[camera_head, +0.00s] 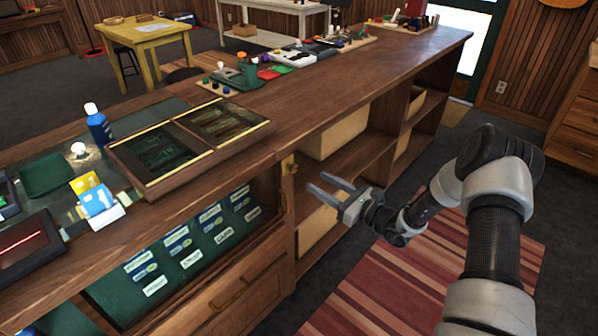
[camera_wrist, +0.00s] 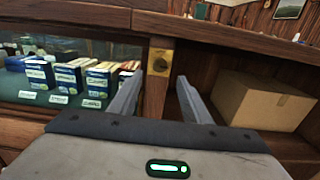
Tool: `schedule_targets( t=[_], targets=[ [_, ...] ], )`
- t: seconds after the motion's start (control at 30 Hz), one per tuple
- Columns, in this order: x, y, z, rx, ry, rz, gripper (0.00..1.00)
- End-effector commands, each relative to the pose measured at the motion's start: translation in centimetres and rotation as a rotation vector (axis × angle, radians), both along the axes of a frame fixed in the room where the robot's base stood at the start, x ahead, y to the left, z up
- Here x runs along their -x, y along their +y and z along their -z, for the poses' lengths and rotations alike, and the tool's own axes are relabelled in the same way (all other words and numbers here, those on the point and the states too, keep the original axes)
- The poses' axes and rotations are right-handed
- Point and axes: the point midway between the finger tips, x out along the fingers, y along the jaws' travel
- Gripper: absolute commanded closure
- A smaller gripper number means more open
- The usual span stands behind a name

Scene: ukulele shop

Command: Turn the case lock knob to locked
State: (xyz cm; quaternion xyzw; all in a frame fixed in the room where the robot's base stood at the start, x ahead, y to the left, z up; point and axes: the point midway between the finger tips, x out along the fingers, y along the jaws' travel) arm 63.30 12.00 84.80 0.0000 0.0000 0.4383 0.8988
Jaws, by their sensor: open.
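The case lock knob (camera_wrist: 161,62) is a small round brass piece on a brass plate, on the wooden post at the right end of the glass display case. Its turn position is too small to read. In the head view the brass lock (camera_head: 288,163) shows at the counter's front, just under the top. My gripper (camera_head: 318,181) is open and empty, in front of the counter and to the right of the lock, with its fingers pointing towards the counter. In the wrist view my gripper's fingertips (camera_wrist: 160,78) lie on either side of the post, a little below the knob, apart from it.
The wooden counter top (camera_head: 330,75) overhangs the lock. Behind the glass stand blue and white boxes (camera_wrist: 70,75). A cardboard box (camera_wrist: 262,100) sits on the open shelf right of the post. A striped rug (camera_head: 395,290) lies on the floor in front.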

Motion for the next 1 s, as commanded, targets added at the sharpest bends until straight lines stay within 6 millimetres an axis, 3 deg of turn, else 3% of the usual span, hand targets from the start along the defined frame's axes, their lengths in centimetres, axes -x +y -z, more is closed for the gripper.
schedule_targets(
  t=[0.2, 0.4, 0.87, 1.0],
  targets=[
    [-2.9, 4.0, 0.0, 0.0, -0.004, -0.004, 0.56],
    [-4.9, 6.5, 0.1, 0.001, -0.002, -0.004, 0.56],
    [-5.9, 7.7, -0.1, 0.0, 0.0, -0.001, 0.56],
    [-5.9, 7.6, -0.1, 0.0, 0.0, -0.001, 0.75]
  ],
)
